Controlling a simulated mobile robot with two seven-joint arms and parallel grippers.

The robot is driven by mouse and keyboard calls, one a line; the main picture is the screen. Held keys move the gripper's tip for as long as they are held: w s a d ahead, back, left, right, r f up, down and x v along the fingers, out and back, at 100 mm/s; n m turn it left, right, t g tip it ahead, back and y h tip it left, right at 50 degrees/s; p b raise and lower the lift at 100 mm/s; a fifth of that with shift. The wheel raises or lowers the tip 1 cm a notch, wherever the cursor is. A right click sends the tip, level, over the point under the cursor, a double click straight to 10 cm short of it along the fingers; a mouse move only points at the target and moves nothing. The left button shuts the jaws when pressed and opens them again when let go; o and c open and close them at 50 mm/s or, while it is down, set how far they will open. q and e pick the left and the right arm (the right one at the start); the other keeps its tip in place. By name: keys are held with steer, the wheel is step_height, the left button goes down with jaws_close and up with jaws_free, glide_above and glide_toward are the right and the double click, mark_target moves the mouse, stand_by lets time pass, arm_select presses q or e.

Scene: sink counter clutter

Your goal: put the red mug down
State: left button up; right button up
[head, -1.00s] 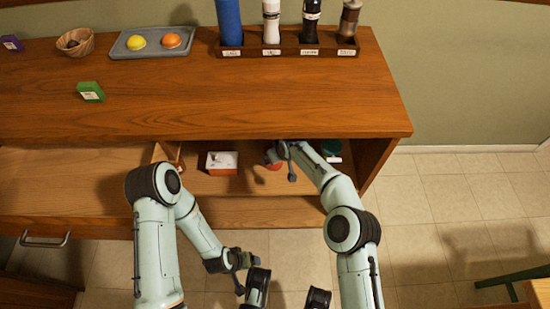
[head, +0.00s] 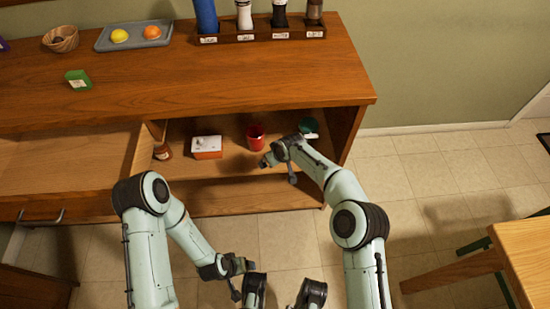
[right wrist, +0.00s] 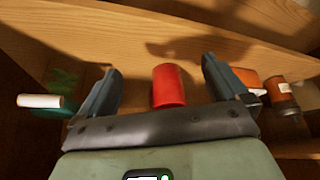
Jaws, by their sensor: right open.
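The red mug (head: 256,137) stands upright on the shelf inside the open cabinet under the counter. It also shows in the right wrist view (right wrist: 169,86), between and beyond the two fingers. My right gripper (head: 267,161) is open and empty, just in front of the mug and apart from it in the head view. My left gripper (head: 246,265) hangs low in front of the cabinet, away from the mug; its jaws are too small to read.
A white and orange box (head: 206,147) and a brown bottle (head: 162,151) stand left of the mug. A green-teal item (head: 309,127) is to its right, partly behind my right arm. An open drawer (head: 65,165) juts out at left. A wooden table (head: 525,255) stands at lower right.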

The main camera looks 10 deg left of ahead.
steer(key=shift+s+d, duration=0.1)
steer(key=s+d+f+m+g+y, duration=0.1)
steer(key=s+d+f+m, duration=0.4)
steer(key=s+d+f, duration=0.7)
steer(key=s+d+f+m, duration=0.1)
steer(key=s+d+m, duration=0.1)
steer(key=s+d, duration=0.3)
steer(key=s+d+f+m+h, duration=0.1)
steer(key=s+d+f+m, duration=0.1)
steer(key=s, duration=0.8)
steer(key=s+d+f+m+h, duration=0.1)
steer(key=s+d+m, duration=0.3)
steer(key=s+d, duration=0.3)
steer(key=shift+s+d+f+g, duration=0.3)
steer(key=shift+s+f+g, duration=0.1)
steer(key=shift+s, duration=0.4)
